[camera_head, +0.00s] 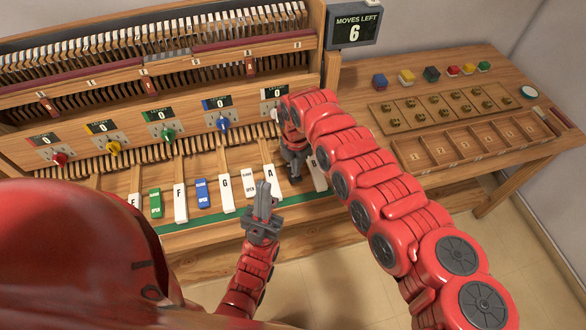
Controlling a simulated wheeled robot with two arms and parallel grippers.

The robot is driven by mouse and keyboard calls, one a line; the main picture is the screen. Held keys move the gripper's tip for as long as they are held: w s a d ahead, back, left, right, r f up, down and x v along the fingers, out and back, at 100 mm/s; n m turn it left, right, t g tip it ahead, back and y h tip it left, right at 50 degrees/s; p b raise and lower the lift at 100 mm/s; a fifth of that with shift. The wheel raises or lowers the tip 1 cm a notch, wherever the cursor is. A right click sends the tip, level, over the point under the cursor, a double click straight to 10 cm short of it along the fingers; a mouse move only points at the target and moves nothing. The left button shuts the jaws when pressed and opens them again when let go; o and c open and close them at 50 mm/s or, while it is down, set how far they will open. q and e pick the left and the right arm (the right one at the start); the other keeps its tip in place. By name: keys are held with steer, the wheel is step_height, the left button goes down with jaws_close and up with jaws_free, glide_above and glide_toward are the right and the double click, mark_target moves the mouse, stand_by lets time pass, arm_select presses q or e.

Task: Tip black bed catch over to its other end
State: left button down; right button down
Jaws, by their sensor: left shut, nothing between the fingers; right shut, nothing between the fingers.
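I cannot clearly make out the black bed catch; the area between the A key (270,180) and the B key (317,174) is largely covered by my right gripper. My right gripper (293,176) is shut, pointing down beside the A key. My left gripper (264,188) is shut and empty, its tips in front of the A key and left of my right gripper.
Dials with small displays line the panel, including a blue dial (223,123). A sign (355,26) reads MOVES LEFT 6. The right-hand bench holds coloured blocks, a peg board (440,108) and a compartment tray (470,146). Floor shows in front of the piano.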

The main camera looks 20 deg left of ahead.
steer(key=shift+f+b, duration=1.05)
steer(key=shift+f, duration=0.1)
steer(key=shift+r, duration=0.15)
steer(key=shift+r+p, duration=0.75)
steer(key=shift+r, duration=0.6)
steer(key=shift+r+p, duration=0.65)
steer(key=shift+r, duration=1.45)
